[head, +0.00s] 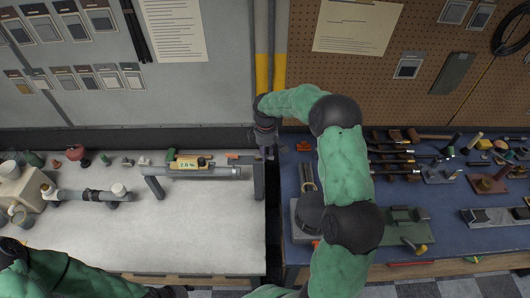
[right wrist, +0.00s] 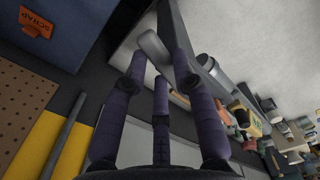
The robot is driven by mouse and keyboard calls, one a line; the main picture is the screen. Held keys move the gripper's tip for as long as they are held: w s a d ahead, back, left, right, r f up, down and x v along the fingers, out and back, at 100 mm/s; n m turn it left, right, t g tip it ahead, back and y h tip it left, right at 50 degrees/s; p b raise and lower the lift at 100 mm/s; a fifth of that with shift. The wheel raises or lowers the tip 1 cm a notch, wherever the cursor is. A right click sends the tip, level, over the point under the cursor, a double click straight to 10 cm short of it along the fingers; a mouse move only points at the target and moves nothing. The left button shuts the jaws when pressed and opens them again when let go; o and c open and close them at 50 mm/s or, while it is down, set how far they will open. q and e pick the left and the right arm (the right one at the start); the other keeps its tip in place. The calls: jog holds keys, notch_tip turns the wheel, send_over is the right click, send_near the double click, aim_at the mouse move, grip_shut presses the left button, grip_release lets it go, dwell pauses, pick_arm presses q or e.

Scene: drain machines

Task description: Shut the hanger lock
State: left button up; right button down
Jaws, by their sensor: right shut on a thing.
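A grey pipe (head: 212,173) lies level across a stand on the white table, with a yellow slope gauge (head: 188,163) on top. The stand's right post (head: 259,182) is at the table's right edge. My right gripper (head: 267,152) reaches down at the top of this post. In the right wrist view its purple fingers (right wrist: 158,62) are closed around a rounded grey piece (right wrist: 152,44) by the stand, which I take to be the hanger lock. How far the lock is turned cannot be told. My left arm enters at the lower left; its gripper does not show clearly.
A white-capped pipe fitting (head: 90,196) and other fittings stand on the white table's left. A gap (head: 273,210) separates it from the blue table (head: 450,195), which holds hammers and tools. The front of the white table (head: 180,240) is clear.

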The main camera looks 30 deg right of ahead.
jog(key=shift+w+d+n+p, duration=0.1)
jog(key=shift+w+n+p, duration=0.1)
jog(key=shift+n, duration=0.55)
jog(key=shift+w+d+n+p, duration=0.1)
jog(key=shift+w+n, duration=0.1)
jog(key=shift+n, duration=0.55)
jog(key=c, duration=1)
grip_release()
jog(key=shift+r, duration=0.1)
notch_tip(320, 180, up, 12)
jog(key=shift+f, duration=0.1)
